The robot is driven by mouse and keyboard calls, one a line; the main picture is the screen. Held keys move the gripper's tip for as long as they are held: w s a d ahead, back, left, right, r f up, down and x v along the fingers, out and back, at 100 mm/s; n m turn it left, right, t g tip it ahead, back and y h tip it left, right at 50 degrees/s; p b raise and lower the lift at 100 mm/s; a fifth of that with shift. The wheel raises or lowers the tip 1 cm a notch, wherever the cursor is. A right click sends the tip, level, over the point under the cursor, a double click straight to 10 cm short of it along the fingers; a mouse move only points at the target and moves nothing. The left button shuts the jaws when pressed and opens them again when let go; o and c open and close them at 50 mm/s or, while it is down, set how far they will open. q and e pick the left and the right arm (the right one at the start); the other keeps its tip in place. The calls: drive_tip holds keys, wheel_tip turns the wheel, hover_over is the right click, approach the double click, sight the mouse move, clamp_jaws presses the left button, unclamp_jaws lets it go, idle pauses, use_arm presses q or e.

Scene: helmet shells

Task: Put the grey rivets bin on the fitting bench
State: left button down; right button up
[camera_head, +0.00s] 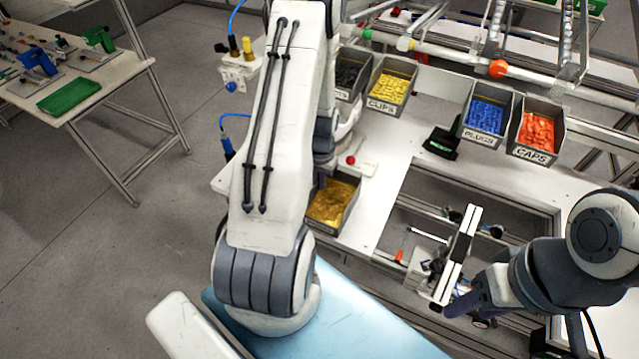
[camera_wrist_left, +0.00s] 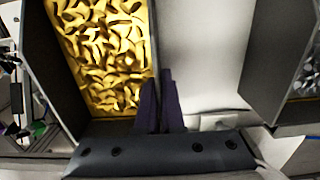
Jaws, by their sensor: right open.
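A grey bin with gold pieces (camera_head: 331,203) is at the bench's left end, partly behind my left arm; its label is hidden. It fills the left of the left wrist view (camera_wrist_left: 105,60). I cannot tell for certain which is the rivets bin. The white fitting bench (camera_head: 385,190) lies beneath.
The CLIPS bin (camera_head: 390,87), PLUGS bin (camera_head: 486,113) and CAPS bin (camera_head: 536,132) line the bench's back. A small black and green holder (camera_head: 441,143) stands between them. A red button plate (camera_head: 360,163) lies near the gold-filled bin. A side table (camera_head: 75,85) stands far left.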

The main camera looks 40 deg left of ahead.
use_arm(q)
drive_tip(key=shift+f, duration=0.2)
drive_tip(key=c, duration=1)
unclamp_jaws()
drive_tip(key=shift+c, duration=0.2)
